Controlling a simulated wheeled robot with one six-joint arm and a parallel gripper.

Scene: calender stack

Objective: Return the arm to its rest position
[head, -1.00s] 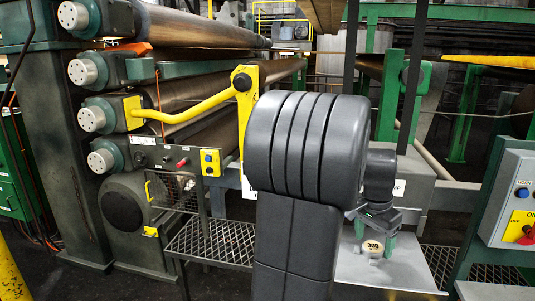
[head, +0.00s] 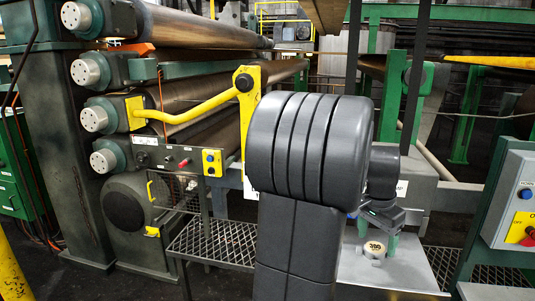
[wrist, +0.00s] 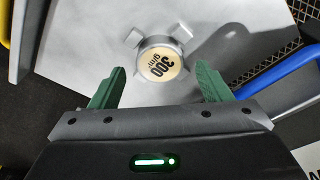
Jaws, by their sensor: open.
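My dark grey arm (head: 308,150) stands in the middle of the head view and hides part of the machine behind it. In the wrist view my gripper (wrist: 160,88) is open, with its two green fingers apart and nothing between them. A round knob with a cream face marked "300" (wrist: 161,66) sits on a pale metal plate (wrist: 90,40), beyond the fingertips and apart from them. In the head view the knob (head: 374,250) shows just below my wrist, on the same plate.
A calender stack with several rollers (head: 200,28) fills the left. A yellow lever (head: 195,107) reaches toward my arm. A small control panel (head: 180,160) sits below it. A grey control box (head: 515,205) is at the right. A blue bar (wrist: 280,80) lies right of the gripper.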

